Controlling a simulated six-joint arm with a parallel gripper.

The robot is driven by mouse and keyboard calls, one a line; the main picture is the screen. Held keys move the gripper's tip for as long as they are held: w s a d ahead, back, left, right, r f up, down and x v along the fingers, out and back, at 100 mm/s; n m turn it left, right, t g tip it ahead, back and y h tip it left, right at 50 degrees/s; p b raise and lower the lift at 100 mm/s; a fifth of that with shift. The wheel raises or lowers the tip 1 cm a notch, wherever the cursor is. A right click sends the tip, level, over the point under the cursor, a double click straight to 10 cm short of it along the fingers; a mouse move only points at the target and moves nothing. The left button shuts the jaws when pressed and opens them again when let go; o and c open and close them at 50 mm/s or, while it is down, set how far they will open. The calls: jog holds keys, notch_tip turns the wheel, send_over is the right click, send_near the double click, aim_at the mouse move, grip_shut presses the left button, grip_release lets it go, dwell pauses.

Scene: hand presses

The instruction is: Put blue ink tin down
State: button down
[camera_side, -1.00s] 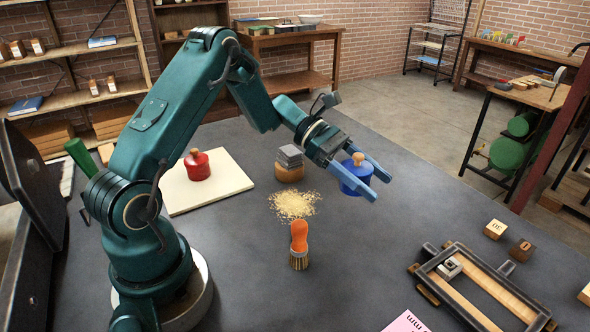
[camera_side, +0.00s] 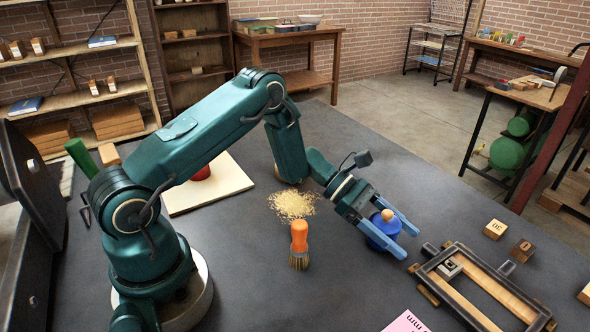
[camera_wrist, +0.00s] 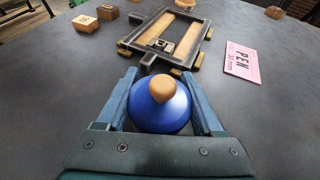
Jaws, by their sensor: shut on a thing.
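The blue ink tin (camera_side: 380,237) has a domed lid and a wooden knob. My gripper (camera_side: 398,235) is shut on it, with one blue finger on either side. In the wrist view the tin (camera_wrist: 160,110) sits upright between the two fingers of my gripper (camera_wrist: 160,100). It is low over the grey table (camera_side: 330,290), close to the frame's left end. I cannot tell whether its base touches the table.
A metal frame with wooden bars (camera_side: 480,285) lies just right of the tin. Lettered wooden blocks (camera_side: 495,229) are beyond it. A pink card (camera_side: 407,322) lies at the front edge. An orange-handled brush (camera_side: 299,240) and sawdust (camera_side: 292,204) are to the left. A red tin (camera_side: 201,173) is on a pale board (camera_side: 228,184).

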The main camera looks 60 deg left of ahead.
jog(key=shift+f, duration=0.1)
jog(key=shift+c, duration=0.2)
grip_release()
